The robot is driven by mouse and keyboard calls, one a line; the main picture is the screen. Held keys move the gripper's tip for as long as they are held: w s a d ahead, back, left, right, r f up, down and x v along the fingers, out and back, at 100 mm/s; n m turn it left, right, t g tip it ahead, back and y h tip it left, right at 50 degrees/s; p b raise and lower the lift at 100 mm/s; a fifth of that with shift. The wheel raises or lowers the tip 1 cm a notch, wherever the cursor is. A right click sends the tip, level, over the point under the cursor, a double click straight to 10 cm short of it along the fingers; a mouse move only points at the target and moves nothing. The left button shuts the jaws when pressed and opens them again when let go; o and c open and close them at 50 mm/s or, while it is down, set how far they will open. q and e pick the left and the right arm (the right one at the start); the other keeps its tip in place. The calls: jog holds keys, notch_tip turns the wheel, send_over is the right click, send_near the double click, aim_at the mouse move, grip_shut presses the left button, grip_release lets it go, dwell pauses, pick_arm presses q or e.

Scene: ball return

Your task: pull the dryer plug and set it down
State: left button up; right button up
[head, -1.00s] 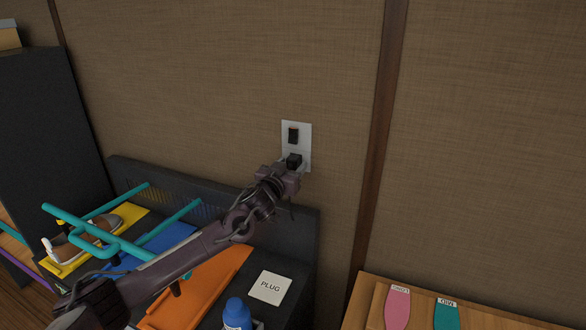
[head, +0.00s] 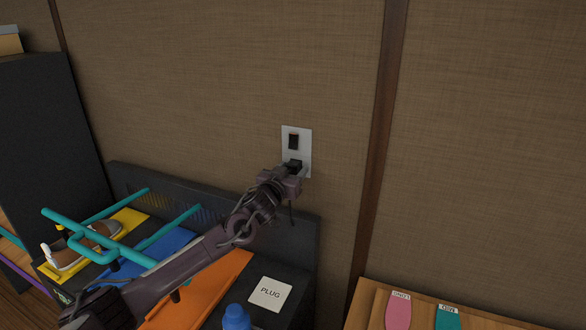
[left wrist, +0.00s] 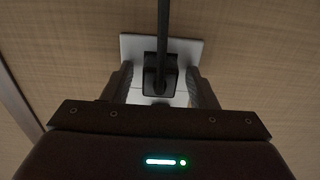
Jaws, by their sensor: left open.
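The black dryer plug (head: 294,166) sits at the lower half of a white wall plate (head: 303,152), below a dark rocker switch (head: 293,141). My left gripper (head: 291,173) is at the plug, partly covering it in the head view. In the left wrist view the plug (left wrist: 160,78) stands between the two open fingers, with a gap on each side, and its dark cord (left wrist: 163,25) runs up the picture. A white square pad marked PLUG (head: 270,294) lies empty on the black bench (head: 291,280). My right gripper is not in view.
A blue-capped bottle (head: 236,318) stands near the pad. Orange (head: 214,293), blue (head: 166,246) and yellow (head: 128,222) panels with teal bars (head: 92,229) and a brown shoe (head: 104,232) lie to the left. A wooden board (head: 365,310) is at the lower right.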

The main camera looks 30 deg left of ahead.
aim_at(291, 170)
pick_arm(q)
jog(key=shift+c, duration=0.3)
grip_shut()
dwell(0.4)
jog(key=shift+s+p, duration=0.1)
jog(key=shift+p, duration=0.2)
jog(key=shift+s+r+p, duration=0.1)
jog(key=shift+s+p, duration=0.3)
jog(key=shift+s, duration=0.5)
jog(key=shift+s+d+p, duration=0.15)
jog(key=shift+s+p, duration=1.1)
jog(key=shift+s, duration=0.75)
